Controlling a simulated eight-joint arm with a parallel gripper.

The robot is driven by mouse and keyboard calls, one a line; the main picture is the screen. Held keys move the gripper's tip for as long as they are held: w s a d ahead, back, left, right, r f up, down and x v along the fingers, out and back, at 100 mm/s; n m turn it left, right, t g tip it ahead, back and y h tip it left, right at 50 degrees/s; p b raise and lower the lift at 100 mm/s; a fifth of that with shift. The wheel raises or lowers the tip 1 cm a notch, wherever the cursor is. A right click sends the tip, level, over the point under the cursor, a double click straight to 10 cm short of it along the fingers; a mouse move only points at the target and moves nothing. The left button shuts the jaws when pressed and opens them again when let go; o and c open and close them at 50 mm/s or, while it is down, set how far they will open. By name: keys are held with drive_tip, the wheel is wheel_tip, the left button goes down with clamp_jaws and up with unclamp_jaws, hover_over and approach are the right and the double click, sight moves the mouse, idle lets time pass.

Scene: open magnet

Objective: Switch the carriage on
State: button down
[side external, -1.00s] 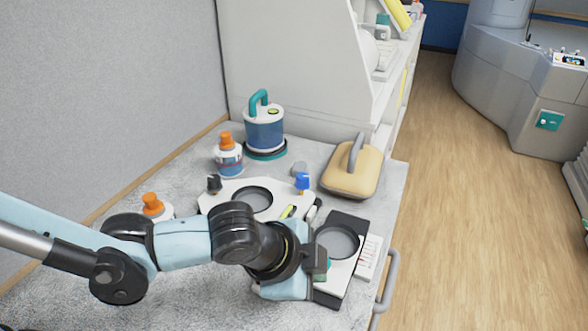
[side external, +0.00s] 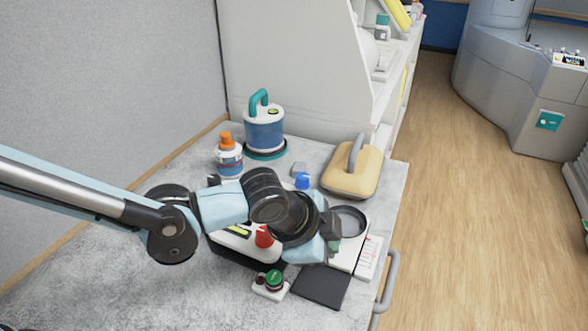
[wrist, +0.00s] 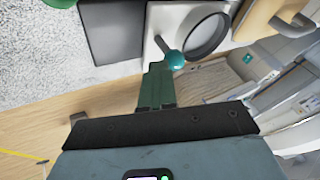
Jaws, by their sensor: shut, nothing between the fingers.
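The carriage is a white plate with a dark-rimmed round recess (side external: 348,220); it sits at the far end of a black base (side external: 320,286), whose near part is bare. In the wrist view the white carriage (wrist: 163,22) shows beside the black base (wrist: 115,28), with a short grey lever ending in a teal ball knob (wrist: 175,60). My gripper (side external: 334,246) is at the carriage's near edge. In the wrist view its green fingers (wrist: 158,72) are shut and empty, right against or just beside the knob; I cannot tell whether they touch.
A small box with a green button (side external: 273,279) stands left of the black base. A white unit with a red knob (side external: 264,237) is partly behind my arm. A beige block with a handle (side external: 350,168), a blue canister (side external: 264,130) and an orange-capped bottle (side external: 228,155) stand farther back.

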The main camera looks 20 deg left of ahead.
drive_tip(key=shift+w, duration=0.25)
drive_tip(key=s, duration=0.3)
drive_tip(key=s+d, duration=0.1)
drive_tip(key=shift+s+r, duration=0.15)
drive_tip(key=shift+r, duration=0.25)
drive_tip(key=v, duration=1)
drive_tip(key=shift+a, duration=0.2)
drive_tip(key=a+f+n+y, duration=0.1)
drive_tip(key=a+n, duration=0.6)
drive_tip(key=a, duration=0.8)
drive_tip(key=a+n+t+y, duration=0.1)
drive_tip(key=a+n, duration=0.6)
drive_tip(key=a, duration=0.8)
drive_tip(key=shift+s+f+n+y, duration=0.4)
drive_tip(key=shift+s+y, duration=0.05)
drive_tip(key=shift+y, duration=0.15)
drive_tip(key=shift+a, duration=0.1)
